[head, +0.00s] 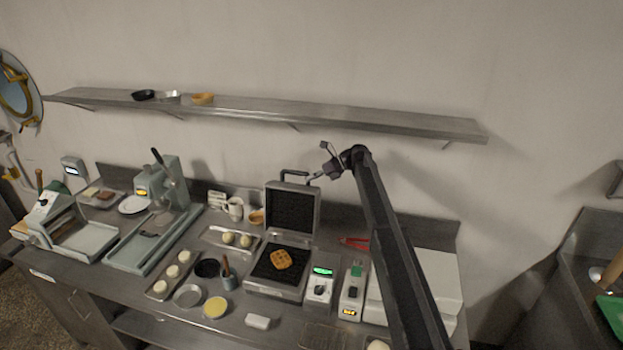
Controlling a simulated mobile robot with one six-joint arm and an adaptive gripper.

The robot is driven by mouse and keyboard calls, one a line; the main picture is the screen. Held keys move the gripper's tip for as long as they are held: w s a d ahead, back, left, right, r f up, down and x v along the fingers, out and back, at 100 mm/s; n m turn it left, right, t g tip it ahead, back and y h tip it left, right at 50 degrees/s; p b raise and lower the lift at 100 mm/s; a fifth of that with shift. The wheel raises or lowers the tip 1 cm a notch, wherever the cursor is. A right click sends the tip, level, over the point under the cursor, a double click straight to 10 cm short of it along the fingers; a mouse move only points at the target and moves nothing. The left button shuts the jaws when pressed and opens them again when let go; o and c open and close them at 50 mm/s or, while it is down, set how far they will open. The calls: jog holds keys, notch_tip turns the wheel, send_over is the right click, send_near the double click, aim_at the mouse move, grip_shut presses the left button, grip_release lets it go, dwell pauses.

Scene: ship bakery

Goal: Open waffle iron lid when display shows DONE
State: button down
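The waffle iron (275,289) stands on the steel counter with its lid (291,209) raised upright. A dark handle (294,173) shows at the lid's top edge. A golden waffle (281,259) lies on the dark lower plate. A small box with a lit green display (322,271) stands just right of the iron; its text is too small to read. My gripper (319,162) is up at the right of the lid's handle, its fingers spread apart and nothing seen between them. One finger is close to the handle's end; I cannot tell whether they touch.
A second box with an amber display (350,312) stands farther right. Trays of dough balls (174,273), cups and a yellow-filled dish (215,307) crowd the counter left of the iron. A wall shelf (360,123) runs above my gripper.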

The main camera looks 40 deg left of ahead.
jog(key=shift+s+d+r+p, duration=0.35)
jog(key=shift+s+d, duration=0.15)
jog(key=shift+s, duration=0.05)
jog(key=shift+s+d+r+p, duration=0.35)
jog(key=shift+s+d, duration=0.1)
jog(key=shift+s, duration=0.1)
jog(key=shift+w+d+f, duration=0.1)
jog(key=shift+d, duration=0.2)
jog(key=w+d+f+b, duration=0.2)
jog(key=w+d, duration=0.3)
jog(key=w, duration=0.2)
jog(key=shift+d, duration=0.15)
